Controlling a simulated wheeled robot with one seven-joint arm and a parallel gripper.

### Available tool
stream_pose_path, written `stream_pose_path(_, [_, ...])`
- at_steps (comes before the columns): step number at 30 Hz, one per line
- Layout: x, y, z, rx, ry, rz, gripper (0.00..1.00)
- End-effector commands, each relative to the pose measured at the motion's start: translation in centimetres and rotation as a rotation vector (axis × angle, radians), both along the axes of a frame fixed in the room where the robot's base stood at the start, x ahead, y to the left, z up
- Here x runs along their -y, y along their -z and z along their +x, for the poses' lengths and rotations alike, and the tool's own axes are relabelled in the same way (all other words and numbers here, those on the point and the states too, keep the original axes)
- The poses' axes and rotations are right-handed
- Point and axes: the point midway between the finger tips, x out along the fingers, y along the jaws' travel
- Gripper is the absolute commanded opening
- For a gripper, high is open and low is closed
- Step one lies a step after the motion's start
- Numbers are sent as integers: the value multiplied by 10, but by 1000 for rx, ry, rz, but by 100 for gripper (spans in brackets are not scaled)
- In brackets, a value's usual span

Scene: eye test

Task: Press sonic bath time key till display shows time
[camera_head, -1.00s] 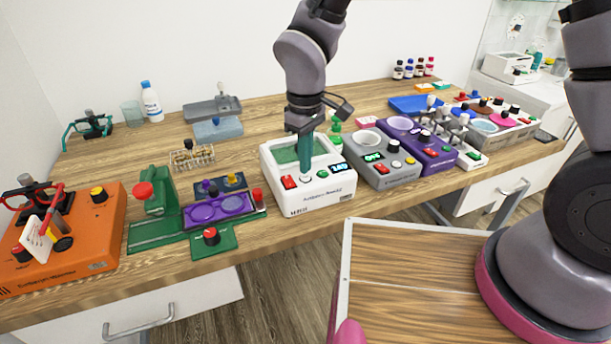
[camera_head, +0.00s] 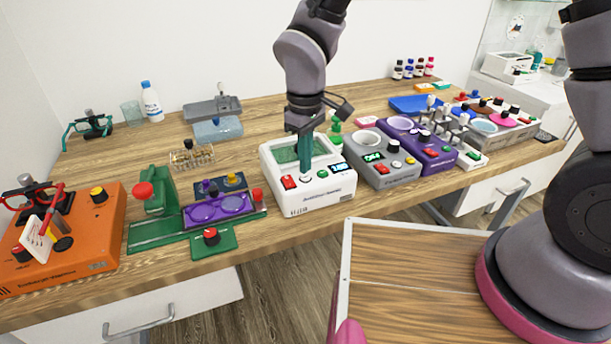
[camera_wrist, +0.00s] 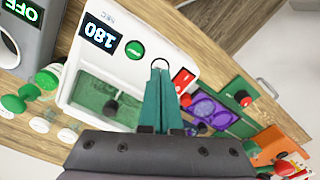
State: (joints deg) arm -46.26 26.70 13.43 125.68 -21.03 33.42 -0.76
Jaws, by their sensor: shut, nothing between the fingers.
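The sonic bath (camera_head: 318,196) is a white box with a green basin on the wooden bench; it also shows in the wrist view (camera_wrist: 180,52). Its dark display (camera_wrist: 101,34) is lit and reads 180. A green key (camera_wrist: 134,50) and a red switch (camera_wrist: 182,82) are on its front panel. My gripper (camera_head: 305,173) is shut and empty, pointing down at the panel between the red switch and the green key. In the wrist view its teal fingertips (camera_wrist: 160,66) meet at a dark round outline, mostly hidden behind them. I cannot tell whether they touch or press it.
A grey device (camera_head: 395,175) with a lit display stands close on the right, with a purple device (camera_head: 440,155) beyond it. On the left are a green stand (camera_head: 157,205), a purple tray (camera_head: 217,208) and an orange device (camera_head: 90,225). Bare bench lies behind the bath's left side.

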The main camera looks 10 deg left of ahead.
Motion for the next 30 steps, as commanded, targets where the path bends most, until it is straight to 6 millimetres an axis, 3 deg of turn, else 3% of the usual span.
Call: stream_pose_path(30, [0, 6, 0, 0, 0, 0, 0])
